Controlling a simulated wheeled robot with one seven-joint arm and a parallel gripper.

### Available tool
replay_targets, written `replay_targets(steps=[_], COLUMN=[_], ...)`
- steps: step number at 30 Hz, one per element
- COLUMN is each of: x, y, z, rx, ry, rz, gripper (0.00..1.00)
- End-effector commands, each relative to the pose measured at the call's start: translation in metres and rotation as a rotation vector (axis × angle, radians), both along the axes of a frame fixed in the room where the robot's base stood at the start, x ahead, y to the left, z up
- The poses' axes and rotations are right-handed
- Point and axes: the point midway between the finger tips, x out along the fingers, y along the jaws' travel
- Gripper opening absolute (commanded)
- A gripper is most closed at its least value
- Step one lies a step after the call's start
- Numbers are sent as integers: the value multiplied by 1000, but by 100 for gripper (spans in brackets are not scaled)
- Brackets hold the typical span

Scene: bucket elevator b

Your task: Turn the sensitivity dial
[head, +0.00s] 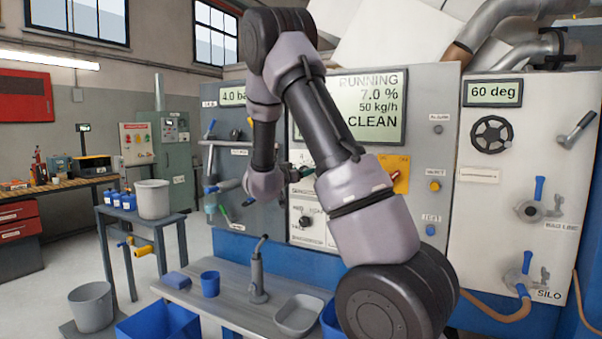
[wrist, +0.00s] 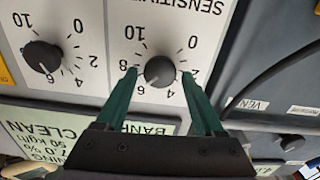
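The sensitivity dial (wrist: 159,71) is a round dark knob on a white panel with a scale from 0 to 10. The wrist view shows it upside down. Its pale pointer mark appears to point near 6. My gripper (wrist: 158,74) has two green fingers, one on each side of the dial. The fingers are apart, with a visible gap between each fingertip and the knob. Whether the tips reach the panel's depth is unclear. In the head view my own arm hides the dial and most of the gripper.
A second black dial (wrist: 42,56) sits beside it in the wrist view. The display (head: 378,107) reads RUNNING, 7.0 %, 50 kg/h, CLEAN. A yellow panel with a red handle (head: 395,175) is right of my arm. A bench (head: 225,300) with a blue cup (head: 210,284) stands below.

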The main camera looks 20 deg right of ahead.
Motion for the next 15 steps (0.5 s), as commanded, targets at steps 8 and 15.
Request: replay_targets(steps=[8, 15], x=[0, -11], y=[0, 16], z=[0, 1], rx=[-1, -1], ry=[1, 0], rz=[0, 3], gripper=[81, 81])
